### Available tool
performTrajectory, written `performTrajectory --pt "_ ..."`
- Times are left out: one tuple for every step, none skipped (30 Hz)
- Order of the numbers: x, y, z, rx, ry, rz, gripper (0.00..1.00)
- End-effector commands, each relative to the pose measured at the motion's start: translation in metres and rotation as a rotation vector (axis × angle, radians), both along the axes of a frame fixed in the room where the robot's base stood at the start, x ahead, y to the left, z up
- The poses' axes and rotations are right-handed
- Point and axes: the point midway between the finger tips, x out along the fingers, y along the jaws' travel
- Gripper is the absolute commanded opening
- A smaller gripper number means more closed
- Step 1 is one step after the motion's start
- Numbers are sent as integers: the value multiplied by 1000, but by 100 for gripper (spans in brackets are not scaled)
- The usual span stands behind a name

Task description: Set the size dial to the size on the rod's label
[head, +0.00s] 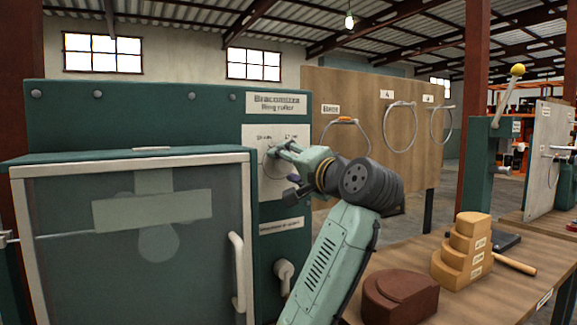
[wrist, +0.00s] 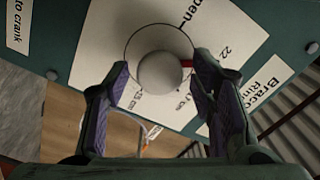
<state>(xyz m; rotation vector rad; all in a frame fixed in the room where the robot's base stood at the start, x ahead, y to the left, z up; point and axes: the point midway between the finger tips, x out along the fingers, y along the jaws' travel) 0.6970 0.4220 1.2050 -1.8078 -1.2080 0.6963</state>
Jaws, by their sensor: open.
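The size dial (wrist: 160,72) is a pale round knob on a white panel in the wrist view, with a red pointer mark (wrist: 187,63) on its right side. Printed words around it include "open", "22" and what looks like "25 cm", partly hidden. My gripper (wrist: 163,75) is open, with one finger on each side of the knob; whether they touch it I cannot tell. In the head view my gripper (head: 277,152) is at the white dial panel (head: 252,138) and mostly hides the dial. A thin rod (head: 68,237) shows at the left; no readable label shows on it.
The green ring roller machine (head: 190,105) has a glazed guard door with a pale handle (head: 237,270). A wooden board (head: 350,85) with hung rings stands behind. The bench (head: 480,290) at right holds a stepped wooden block (head: 465,250) and a brown block (head: 400,297).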

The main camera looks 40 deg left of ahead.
Motion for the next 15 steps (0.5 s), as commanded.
performTrajectory --pt "0 0 0 0 0 1 54" --pt "0 0 0 0 0 1 54" --pt "0 0 0 0 0 1 54" --pt "0 0 0 0 0 1 54" --pt "0 0 0 -1 1 0 54" --pt "0 0 0 -1 1 0 54" --pt "0 0 0 -1 1 0 54" --pt "0 0 0 -1 1 0 54" --pt "0 -1 0 0 0 1 54" --pt "-1 -2 0 0 0 0 54" --pt "-1 -4 0 0 0 0 54" --pt "-3 -7 0 0 0 -1 54" --pt "-4 -11 0 -1 0 0 54" --pt "-5 -15 0 1 0 -2 54" --pt "-8 -22 0 1 -1 -3 54"
